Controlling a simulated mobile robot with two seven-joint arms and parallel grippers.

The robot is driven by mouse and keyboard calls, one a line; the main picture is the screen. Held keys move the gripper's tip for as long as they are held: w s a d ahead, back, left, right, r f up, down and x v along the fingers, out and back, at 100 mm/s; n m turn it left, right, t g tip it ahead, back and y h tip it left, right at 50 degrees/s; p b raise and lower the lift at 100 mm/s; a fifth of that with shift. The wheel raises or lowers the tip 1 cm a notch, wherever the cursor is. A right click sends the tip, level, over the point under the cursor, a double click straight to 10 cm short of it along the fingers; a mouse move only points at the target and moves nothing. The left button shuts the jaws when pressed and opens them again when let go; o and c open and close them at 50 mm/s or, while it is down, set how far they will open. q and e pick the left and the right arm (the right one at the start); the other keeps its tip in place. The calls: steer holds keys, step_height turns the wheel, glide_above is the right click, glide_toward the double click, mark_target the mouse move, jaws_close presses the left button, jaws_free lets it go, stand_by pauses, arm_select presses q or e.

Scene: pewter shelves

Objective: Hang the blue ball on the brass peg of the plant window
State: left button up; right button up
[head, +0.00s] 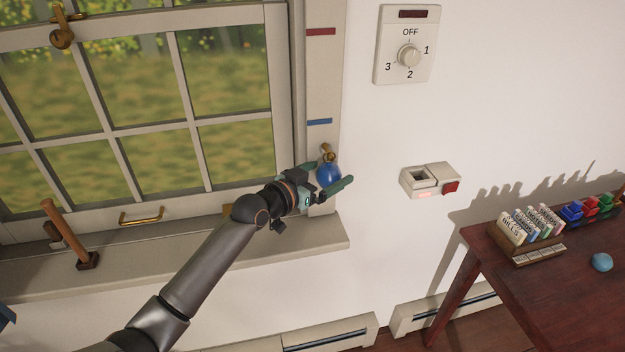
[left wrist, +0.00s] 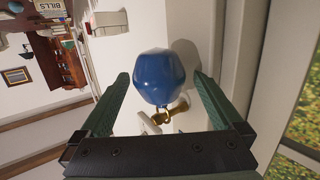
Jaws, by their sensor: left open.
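The blue ball (head: 329,174) is at the right side of the window frame, just below the brass peg (head: 328,153). In the left wrist view the blue ball (left wrist: 166,77) sits between the fingers, with a gap on each side, and the brass peg (left wrist: 176,112) shows beside it. The ball appears to hang at the peg; its loop is too small to tell clearly. My left gripper (head: 334,177) is open around the ball; it also shows in the left wrist view (left wrist: 163,90). My right gripper is out of view.
The window sill (head: 290,240) runs below, with a wooden prop (head: 70,235) at left. A wall dial (head: 408,55) and a small wall box (head: 431,180) are to the right. A dark red table (head: 540,290) holds card racks and a light blue object (head: 601,262).

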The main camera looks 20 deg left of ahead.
arm_select(q)
steer(key=v, duration=1.2)
steer(key=s+d+f+n+g+y, duration=0.1)
steer(key=s+f, duration=0.3)
steer(key=f, duration=0.4)
steer(key=s+d+f+n+g+y, duration=0.1)
steer(key=s+f, duration=0.2)
steer(key=f, duration=0.5)
steer(key=s+d+f+g+y+p, duration=0.1)
steer(key=s+d+f+g, duration=0.2)
steer(key=s+f, duration=1.1)
steer(key=s+d, duration=0.1)
steer(key=s, duration=0.2)
steer(key=shift+d+g+y, duration=0.25)
steer(key=shift+g+y, duration=0.05)
